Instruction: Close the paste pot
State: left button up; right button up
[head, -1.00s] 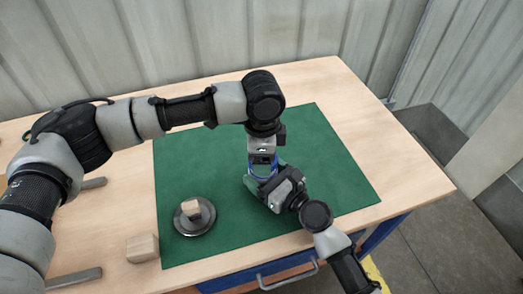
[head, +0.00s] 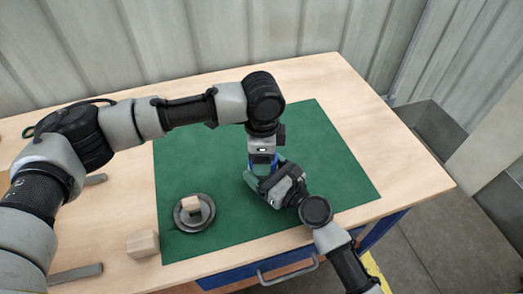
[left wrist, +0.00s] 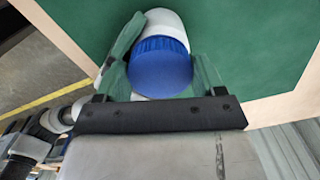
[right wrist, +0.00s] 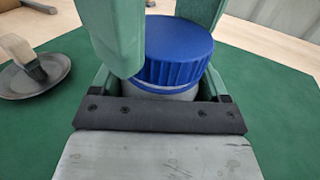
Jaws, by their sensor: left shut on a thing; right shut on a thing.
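The paste pot is a white jar (right wrist: 165,92) with a blue ribbed lid (right wrist: 178,45). The lid sits on top of the jar in the right wrist view, with a strip of white showing under it; whether it is fully tight I cannot tell. My left gripper (left wrist: 160,82) is shut on the lid from above, its green fingers on either side of it. My right gripper (right wrist: 160,90) is shut on the jar body, low and from the front side. In the head view both grippers meet over the mat and hide most of the pot.
A dark round dish (head: 180,222) with a pale wooden piece (head: 191,204) on it is at the left of the green mat (head: 335,165). A wooden block (head: 142,244) and grey bars (head: 75,274) lie further left. The mat's right side is clear.

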jog(key=c, duration=0.4)
pick_arm(q)
jog(key=m, duration=0.4)
pick_arm(e)
jog(key=shift+c, duration=0.2)
pick_arm(q)
jog(key=m, duration=0.4)
jog(key=shift+w, duration=0.1)
jog(key=m, duration=0.6)
jog(key=shift+d, duration=0.15)
jog(key=m, duration=0.8)
pick_arm(e)
jog(key=shift+d, duration=0.1)
pick_arm(q)
jog(key=m, duration=0.4)
jog(key=shift+d, duration=0.1)
jog(key=m, duration=0.4)
jog(key=shift+f, duration=0.1)
pick_arm(e)
jog(key=shift+w, duration=0.1)
